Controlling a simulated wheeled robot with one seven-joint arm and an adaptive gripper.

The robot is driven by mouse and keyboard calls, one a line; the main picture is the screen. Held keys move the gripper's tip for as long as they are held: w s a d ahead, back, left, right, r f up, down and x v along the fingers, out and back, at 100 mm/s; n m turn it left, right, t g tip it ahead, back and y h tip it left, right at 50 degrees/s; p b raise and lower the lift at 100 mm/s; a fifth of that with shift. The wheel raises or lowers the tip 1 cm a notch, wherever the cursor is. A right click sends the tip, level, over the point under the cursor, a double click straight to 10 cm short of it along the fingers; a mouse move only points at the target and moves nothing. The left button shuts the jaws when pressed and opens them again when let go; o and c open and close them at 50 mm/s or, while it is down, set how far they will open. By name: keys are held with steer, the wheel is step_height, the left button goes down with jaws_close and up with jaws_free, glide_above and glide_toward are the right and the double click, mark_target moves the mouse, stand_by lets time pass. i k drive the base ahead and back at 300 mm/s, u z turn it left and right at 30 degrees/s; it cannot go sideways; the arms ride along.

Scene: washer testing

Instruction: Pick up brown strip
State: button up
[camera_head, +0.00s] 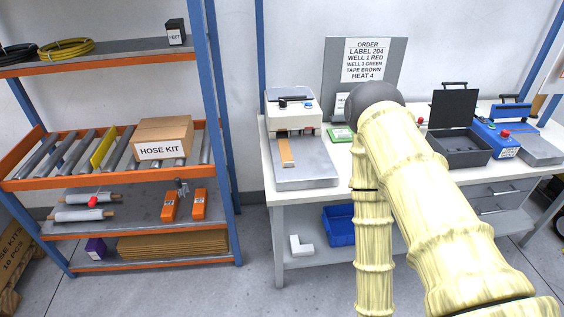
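A brown strip (287,152) sticks out from the front of a white machine (294,113) at the left end of the bench. It lies over or on the machine's grey base plate (306,179); I cannot tell whether it touches the plate. My pale yellow arm reaches up the right-middle of the picture, and its dark rounded joint stands in front of the order sign. My gripper is not visible, hidden behind or beyond the arm. The strip stands clear to the left of my arm.
The order sign (368,60) stands at the back of the white bench (278,202). A green item (340,134) lies right of the machine. An open dark case (459,150) and blue device (497,138) stand farther right. A shelf rack (222,115) stands left.

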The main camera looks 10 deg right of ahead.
mark_target(287, 157)
steer(key=u, duration=0.9)
steer(key=i, duration=0.55)
steer(key=z, duration=0.5)
